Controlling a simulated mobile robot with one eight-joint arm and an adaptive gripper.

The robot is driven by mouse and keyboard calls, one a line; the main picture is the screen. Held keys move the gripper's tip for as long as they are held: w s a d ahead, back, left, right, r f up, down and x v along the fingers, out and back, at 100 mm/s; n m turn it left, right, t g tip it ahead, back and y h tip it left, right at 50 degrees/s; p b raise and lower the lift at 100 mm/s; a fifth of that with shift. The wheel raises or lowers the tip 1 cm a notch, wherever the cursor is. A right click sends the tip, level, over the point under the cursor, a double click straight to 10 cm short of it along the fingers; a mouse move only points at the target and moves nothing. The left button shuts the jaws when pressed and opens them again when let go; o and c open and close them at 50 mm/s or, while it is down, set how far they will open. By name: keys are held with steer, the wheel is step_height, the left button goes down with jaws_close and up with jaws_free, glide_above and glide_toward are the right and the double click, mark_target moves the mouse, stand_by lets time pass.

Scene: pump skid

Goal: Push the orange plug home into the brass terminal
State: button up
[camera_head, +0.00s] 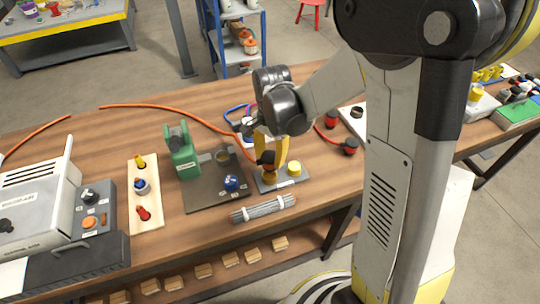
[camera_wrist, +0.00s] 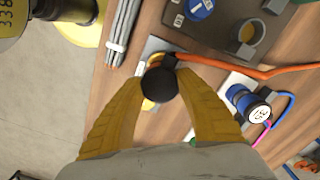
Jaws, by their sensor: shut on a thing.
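My gripper (camera_head: 277,152) has yellow fingers and points down over the small grey terminal plate (camera_head: 275,184) on the bench. In the wrist view, its fingers (camera_wrist: 160,80) close around the plug, whose round black rear (camera_wrist: 160,86) faces the camera. An orange cable (camera_wrist: 222,65) runs from the plug to the right. In the head view, the plug's dark top (camera_head: 267,158) sits between the fingers over the left part of the plate. A yellow round post (camera_head: 294,168) stands beside it on the plate. The plug's tip and its seating depth are hidden.
A bundle of grey rods (camera_head: 262,208) lies in front of the plate. A green stand (camera_head: 182,155) on a dark base is to the left. A blue-and-black connector (camera_wrist: 248,102) on a white plate is close by in the wrist view.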

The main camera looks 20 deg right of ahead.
steer(key=shift+f, duration=0.65)
steer(key=shift+a+f+b, duration=0.1)
steer(key=shift+f+b, duration=1.6)
steer(key=shift+b, duration=0.2)
stand_by(0.6)
steer(key=o, duration=1.3)
steer(key=shift+r, duration=0.1)
step_height(320, 180, up, 12)
steer(key=shift+f, duration=0.1)
steer(key=s+r+n+t, duration=0.1)
steer(key=s+n+t, duration=0.1)
steer(key=s+n, duration=0.1)
steer(key=s+r+n+t, duration=0.2)
steer(key=s+n+t, duration=0.1)
steer(key=s+n, duration=0.1)
steer(key=s+r+n+t, duration=0.1)
steer(key=s+n+t, duration=0.1)
steer(key=s+n, duration=0.2)
steer(key=shift+s+r, duration=0.3)
steer(key=shift+s, duration=0.6)
